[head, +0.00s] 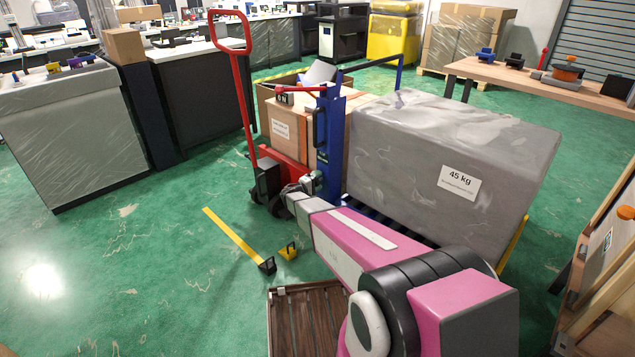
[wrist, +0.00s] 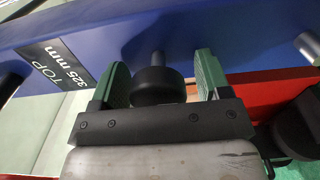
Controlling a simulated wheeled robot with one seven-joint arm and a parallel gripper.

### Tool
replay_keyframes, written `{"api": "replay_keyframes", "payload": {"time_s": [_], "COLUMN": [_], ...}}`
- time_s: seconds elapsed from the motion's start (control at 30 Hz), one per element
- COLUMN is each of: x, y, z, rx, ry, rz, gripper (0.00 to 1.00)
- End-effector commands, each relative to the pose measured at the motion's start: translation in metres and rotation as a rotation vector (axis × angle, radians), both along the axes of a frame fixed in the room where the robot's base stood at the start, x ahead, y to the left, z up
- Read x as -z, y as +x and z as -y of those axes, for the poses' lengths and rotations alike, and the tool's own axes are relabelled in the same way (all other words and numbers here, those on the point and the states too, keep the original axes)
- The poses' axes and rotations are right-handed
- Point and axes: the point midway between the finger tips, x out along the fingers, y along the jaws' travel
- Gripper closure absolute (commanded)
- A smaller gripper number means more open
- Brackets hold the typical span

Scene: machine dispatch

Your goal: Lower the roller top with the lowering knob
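The black round lowering knob (wrist: 158,86) stands out on a short stem from a blue panel (wrist: 225,35) with a "TOP 325 mm" label (wrist: 62,65). My gripper (wrist: 160,80) has its two green fingers on either side of the knob. A gap shows at the right finger; the left finger is very close to the knob, and I cannot tell whether it touches. In the head view my gripper (head: 308,183) is small, low beside the blue upright (head: 331,120). The knob cannot be made out there. Dark rollers of the roller top (head: 398,222) show under a wrapped grey 45 kg load (head: 420,150).
A red pallet truck (head: 240,85) with a cardboard box (head: 290,128) stands behind the upright. A slatted wooden pallet (head: 285,325) lies at the front. A wooden rack (head: 600,290) stands at the right. Green floor (head: 130,260) is open at the left.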

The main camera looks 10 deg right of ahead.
Motion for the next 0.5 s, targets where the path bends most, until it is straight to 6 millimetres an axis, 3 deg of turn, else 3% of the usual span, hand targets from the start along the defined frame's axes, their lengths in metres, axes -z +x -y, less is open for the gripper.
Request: {"api": "replay_keyframes", "payload": {"time_s": [0.3, 0.5], "x": [0.000, -0.001], "y": [-0.001, -0.016], "z": [-0.001, -0.019], "rx": [0.001, -0.001], "ry": [0.000, 0.000], "rz": [0.002, 0.001], "gripper": [0.30, 0.30]}}
